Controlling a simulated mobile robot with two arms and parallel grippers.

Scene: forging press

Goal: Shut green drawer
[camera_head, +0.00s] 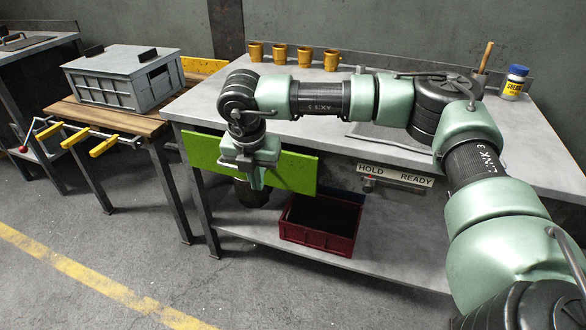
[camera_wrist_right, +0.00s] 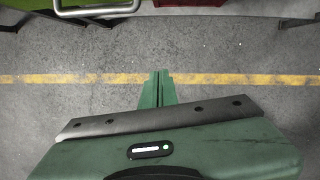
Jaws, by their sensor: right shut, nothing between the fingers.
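The green drawer (camera_head: 293,172) is under the front edge of the grey workbench, and its front panel lies close below the tabletop. No drawer interior shows, and I cannot tell how far it stands out. In the right wrist view, a corner of green (camera_wrist_right: 22,6) and a pale metal bar handle (camera_wrist_right: 98,9) show at the top left. My right gripper (camera_head: 252,182) hangs in front of the panel and covers its middle. In the wrist view its green fingers (camera_wrist_right: 157,88) are together and empty, over the floor, apart from the handle. My left gripper is not in view.
A red crate (camera_head: 320,241) stands on the lower shelf. Yellow mugs (camera_head: 305,56) and a grease jar (camera_head: 515,81) stand on the workbench (camera_head: 212,101). A HOLD/READY panel (camera_head: 395,174) is right of the drawer. A grey bin (camera_head: 122,88) sits left. The front floor is clear.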

